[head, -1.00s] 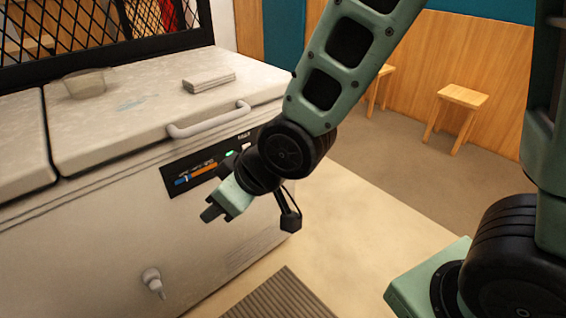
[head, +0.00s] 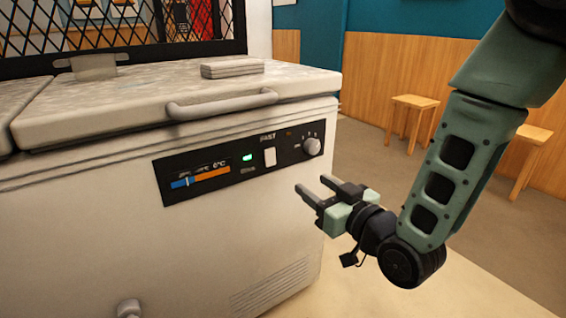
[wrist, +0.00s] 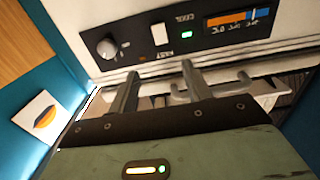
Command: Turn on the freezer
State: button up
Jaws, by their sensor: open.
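The white chest freezer (head: 90,230) stands at the left in the head view. Its black control panel (head: 215,182) has a temperature strip, a lit green light (head: 247,157), a pale rocker switch (head: 270,157) and a round knob (head: 312,146). The wrist view, turned over, also shows the switch (wrist: 159,34), the knob (wrist: 107,48) and the green light (wrist: 187,34). My gripper (head: 310,188) is open and empty, in front of the freezer's right end, a little below the knob. I see no contact with the panel.
The freezer lid has a bar handle (head: 222,102) above the panel. Wooden stools (head: 415,102) stand by the back wall. The floor right of the freezer is open.

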aim_at(270, 154)
jog(key=b+x, duration=0.2)
jog(key=x, duration=1.3)
jog(key=shift+w+a, duration=0.15)
jog(key=shift+a, duration=0.15)
